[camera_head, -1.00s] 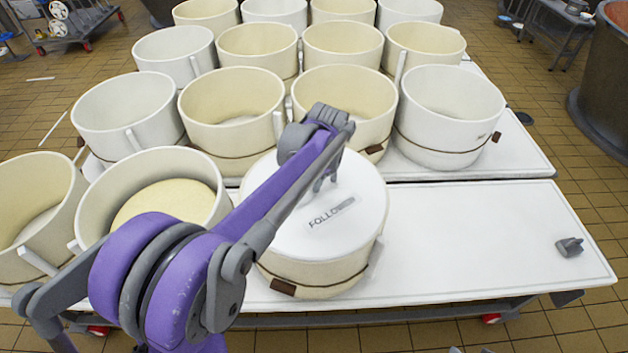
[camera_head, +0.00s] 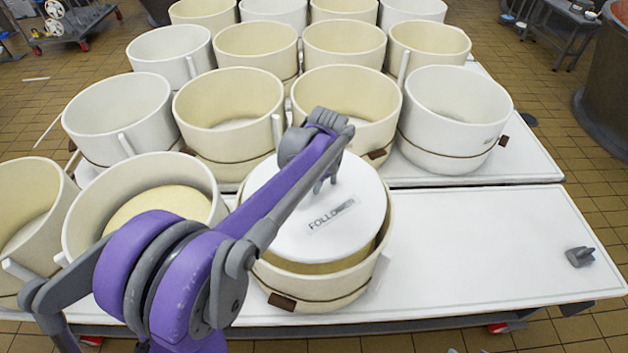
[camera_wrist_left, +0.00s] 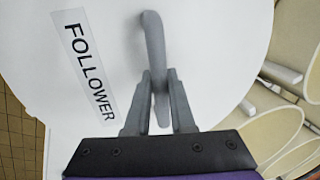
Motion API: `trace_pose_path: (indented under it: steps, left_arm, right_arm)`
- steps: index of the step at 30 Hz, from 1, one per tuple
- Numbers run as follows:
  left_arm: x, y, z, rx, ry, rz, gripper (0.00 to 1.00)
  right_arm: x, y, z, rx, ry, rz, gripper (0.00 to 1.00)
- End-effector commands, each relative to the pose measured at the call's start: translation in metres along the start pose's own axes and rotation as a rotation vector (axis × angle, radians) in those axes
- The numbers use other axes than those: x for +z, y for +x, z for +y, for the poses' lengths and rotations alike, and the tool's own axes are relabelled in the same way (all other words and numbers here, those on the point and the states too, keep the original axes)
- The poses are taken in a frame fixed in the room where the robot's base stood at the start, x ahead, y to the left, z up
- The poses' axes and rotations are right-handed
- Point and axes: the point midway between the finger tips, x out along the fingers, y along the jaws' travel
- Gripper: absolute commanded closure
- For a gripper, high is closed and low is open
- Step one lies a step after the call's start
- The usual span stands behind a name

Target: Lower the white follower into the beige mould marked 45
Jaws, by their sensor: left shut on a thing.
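The white follower (camera_head: 330,235) is a round disc with a FOLLOWER label; it fills much of the left wrist view (camera_wrist_left: 95,30). My left gripper (camera_head: 324,184) is shut on its upright grey handle (camera_wrist_left: 154,40). The disc is over the front beige mould (camera_head: 318,289), which has a dark cord and brown tag. The mould's rim and inner wall show around the disc's front and right. My arm hides the left side, and I cannot tell how the back edge meets the rim. No number 45 is readable. My right gripper is not in view.
Another beige mould (camera_head: 90,190) with a pale yellow filling stands at left. Several beige and white moulds stand close behind, including a white one (camera_head: 455,115). The white table (camera_head: 480,250) is clear at right, except for a small grey object (camera_head: 580,257).

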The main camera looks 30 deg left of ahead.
Motion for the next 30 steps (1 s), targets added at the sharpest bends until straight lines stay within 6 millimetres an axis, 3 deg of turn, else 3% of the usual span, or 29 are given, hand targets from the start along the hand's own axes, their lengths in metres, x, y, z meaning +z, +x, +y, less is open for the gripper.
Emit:
trace_pose_path:
  steps: [30]
  left_arm:
    - [0.000, 0.085, 0.017, -0.001, 0.000, 0.000, 1.00]
  right_arm:
    - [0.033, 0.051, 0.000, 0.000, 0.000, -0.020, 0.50]
